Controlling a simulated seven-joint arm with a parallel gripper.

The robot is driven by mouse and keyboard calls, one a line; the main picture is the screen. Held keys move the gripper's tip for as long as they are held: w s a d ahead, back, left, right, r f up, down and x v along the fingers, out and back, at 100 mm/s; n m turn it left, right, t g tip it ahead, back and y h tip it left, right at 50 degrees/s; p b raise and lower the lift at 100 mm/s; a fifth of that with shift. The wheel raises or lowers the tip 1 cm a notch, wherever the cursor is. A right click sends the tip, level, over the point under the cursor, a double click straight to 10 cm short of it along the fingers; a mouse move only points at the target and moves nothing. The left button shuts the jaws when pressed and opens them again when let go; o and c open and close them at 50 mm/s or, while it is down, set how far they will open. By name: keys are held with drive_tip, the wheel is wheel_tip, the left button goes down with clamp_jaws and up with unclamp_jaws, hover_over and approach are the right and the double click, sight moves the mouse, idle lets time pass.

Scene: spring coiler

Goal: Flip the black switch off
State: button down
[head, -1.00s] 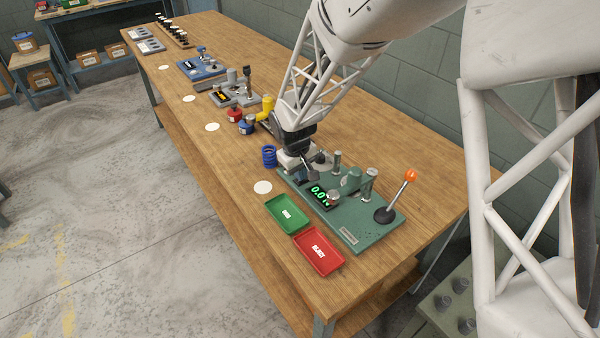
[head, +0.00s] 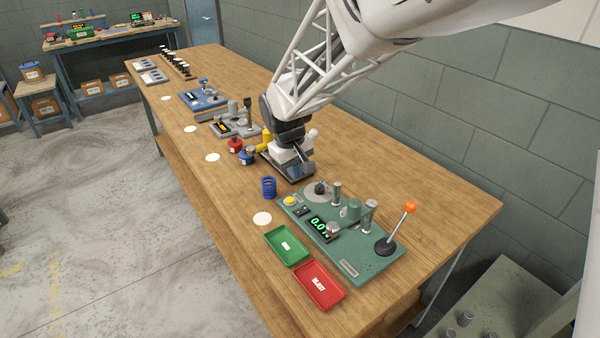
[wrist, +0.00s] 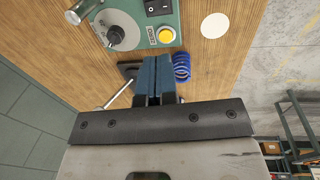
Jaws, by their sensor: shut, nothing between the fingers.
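The black switch (head: 304,211) is a small rocker on the left end of the green coiler panel (head: 352,268), next to the round yellow button. It also shows at the top edge of the wrist view (wrist: 158,7), partly cut off; I cannot tell which way it is tipped. My gripper (head: 308,172) is shut and empty, off the panel's far-left end and apart from the switch. In the wrist view its blue fingers (wrist: 157,62) are together, below the yellow button (wrist: 166,35).
A blue spring (head: 269,187) stands beside the panel. A green tray (head: 287,247) and a red tray (head: 319,288) lie in front. An orange-knobbed lever (head: 405,222) rises at the panel's right. Red, blue and yellow items (head: 247,156) stand left of my gripper.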

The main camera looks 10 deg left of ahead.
sight(305, 208)
drive_tip(key=shift+r, duration=0.45)
drive_tip(key=shift+w+d, duration=0.3)
drive_tip(key=shift+d, duration=0.3)
drive_tip(key=shift+f, duration=0.15)
idle(0.3)
drive_tip(key=f, duration=0.9)
drive_tip(key=w+d+f, duration=0.1)
drive_tip(key=f, duration=0.3)
drive_tip(key=shift+w+d+f, duration=0.1)
drive_tip(key=shift+f, duration=0.25)
drive_tip(key=shift+f, duration=0.25)
